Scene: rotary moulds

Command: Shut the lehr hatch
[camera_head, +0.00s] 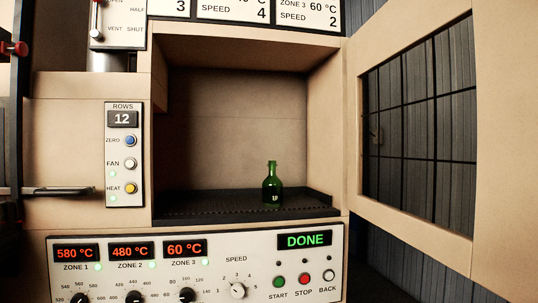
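The lehr hatch (418,202) stands wide open at the right, swung out from the right side of the opening. It is a beige frame around a window crossed by dark bars. A small dark fitting (376,135) shows at the window's left side. Behind the opening is the lehr chamber (235,110), with a dark perforated belt (215,208) on its floor. A green bottle (272,190) stands upright on the belt, right of centre. My gripper is not in view.
Below the opening is a control panel (210,270) with zone readouts, knobs, buttons and a DONE display (304,240). A ROWS panel (124,155) reads 12 at the left. A dark horizontal bar (60,191) juts out at the far left. The opening itself is unobstructed.

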